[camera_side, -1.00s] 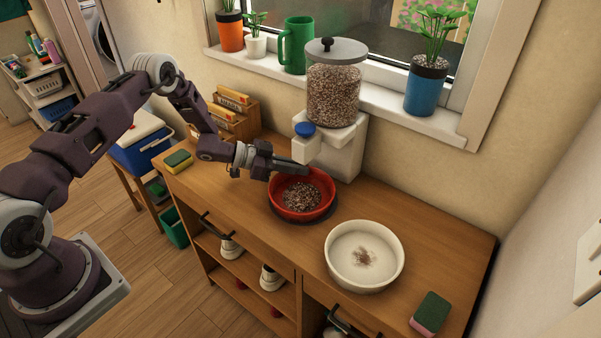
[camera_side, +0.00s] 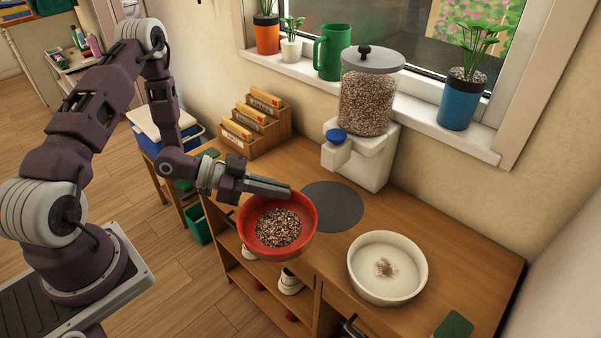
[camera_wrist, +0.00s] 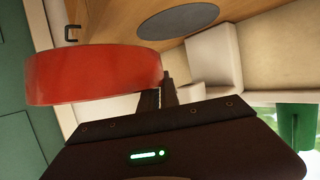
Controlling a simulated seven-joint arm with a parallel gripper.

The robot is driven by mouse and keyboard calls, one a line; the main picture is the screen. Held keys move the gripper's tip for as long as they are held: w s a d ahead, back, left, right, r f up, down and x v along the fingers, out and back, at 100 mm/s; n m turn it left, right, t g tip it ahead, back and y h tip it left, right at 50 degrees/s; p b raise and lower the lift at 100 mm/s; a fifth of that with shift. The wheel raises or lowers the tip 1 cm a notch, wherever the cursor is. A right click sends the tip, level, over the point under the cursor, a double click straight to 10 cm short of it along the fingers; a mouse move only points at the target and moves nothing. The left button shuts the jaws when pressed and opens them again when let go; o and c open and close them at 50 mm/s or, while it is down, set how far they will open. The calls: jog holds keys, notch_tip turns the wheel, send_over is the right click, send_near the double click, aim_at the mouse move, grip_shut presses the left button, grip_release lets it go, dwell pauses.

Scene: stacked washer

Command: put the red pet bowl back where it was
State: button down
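The red pet bowl (camera_side: 296,240) holds brown kibble and is level, in front of the dark round mat (camera_side: 335,205) near the counter's front edge. It appears raised off the counter. My gripper (camera_side: 282,190) is shut on the bowl's far rim. In the wrist view the bowl's red wall (camera_wrist: 95,75) lies at the fingers (camera_wrist: 163,90), and the bare mat (camera_wrist: 178,22) shows beyond. The mat lies in front of the white kibble dispenser (camera_side: 370,160). The bowl's underside is hidden in the side view.
A white bowl (camera_side: 420,280) with a few crumbs stands right of the mat. The dispenser's clear jar (camera_side: 367,105) rises behind the mat. A wooden rack (camera_side: 268,135) stands at the back left. A green sponge (camera_side: 454,325) lies at the front right.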

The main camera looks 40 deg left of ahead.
jog(key=shift+s, duration=0.65)
jog(key=shift+s+a, duration=0.15)
jog(key=shift+a, duration=0.1)
jog(key=w+a+r+n+t+y, duration=0.1)
jog(key=w+a+n+y, duration=0.15)
jog(key=a, duration=0.45)
jog(key=w+a+r+n+t+y, duration=0.15)
jog(key=a+n+y, duration=0.25)
jog(key=a, duration=0.4)
jog(key=w+a+r+n+t+y, duration=0.1)
jog(key=w+a+n+y, duration=0.2)
jog(key=a, duration=0.4)
jog(key=shift+t, duration=0.25)
jog(key=f, duration=0.9)
jog(key=shift+w+a+f, duration=0.1)
jog(key=shift+a+f, duration=0.2)
jog(key=shift+f, duration=0.05)
jog(key=c, duration=1.6)
grip_release()
jog(key=shift+f, duration=0.1)
